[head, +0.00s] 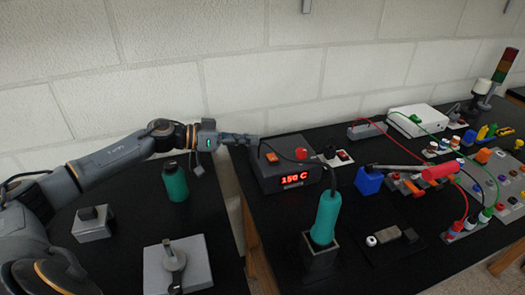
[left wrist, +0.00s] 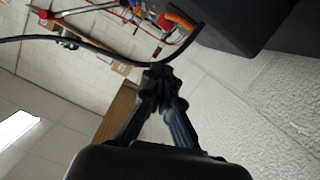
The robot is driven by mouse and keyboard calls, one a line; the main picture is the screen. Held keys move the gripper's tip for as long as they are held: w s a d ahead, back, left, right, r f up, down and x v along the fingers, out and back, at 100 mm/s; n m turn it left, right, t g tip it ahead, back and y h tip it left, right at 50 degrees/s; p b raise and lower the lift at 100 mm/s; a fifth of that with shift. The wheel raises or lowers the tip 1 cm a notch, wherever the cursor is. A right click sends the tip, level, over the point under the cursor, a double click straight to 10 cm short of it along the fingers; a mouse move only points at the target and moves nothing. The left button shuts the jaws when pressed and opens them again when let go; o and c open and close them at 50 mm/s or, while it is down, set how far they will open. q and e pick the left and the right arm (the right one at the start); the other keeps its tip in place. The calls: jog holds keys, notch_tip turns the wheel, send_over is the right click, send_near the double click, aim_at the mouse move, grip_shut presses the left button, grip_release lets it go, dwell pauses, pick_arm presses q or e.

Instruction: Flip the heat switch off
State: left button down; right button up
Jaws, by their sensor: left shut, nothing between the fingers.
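The dark heating station (head: 258,178) stands on the black bench with a red "150 C" display (head: 294,179). An orange switch (head: 272,157) sits on its top left, and a red knob (head: 301,154) is on the right of its top. My left gripper (head: 254,141) is just above and left of the switch, apart from it as far as I can tell. In the left wrist view its fingers (left wrist: 160,85) are shut and empty. The station's dark side (left wrist: 228,25) shows at the top right there. My right gripper is in neither view.
A black cable arcs from the station to a teal-handled iron (head: 326,218) in a dark stand. A blue block (head: 368,182) and a colourful control panel (head: 487,178) stand further right. A green bottle (head: 175,184) and grey boxes are at left. The wall is close behind.

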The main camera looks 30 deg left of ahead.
aim_at(263, 163)
pick_arm(q)
jog(key=x, duration=0.3)
jog(key=shift+w+d+r+p, duration=0.1)
jog(key=shift+w+r+p, duration=0.05)
jog(key=shift+p, duration=0.2)
jog(key=f, duration=0.1)
jog(key=d+f, duration=0.1)
jog(key=f, duration=0.1)
jog(key=shift+f, duration=0.15)
jog(key=shift+s+f, duration=0.3)
jog(key=shift+f, duration=0.25)
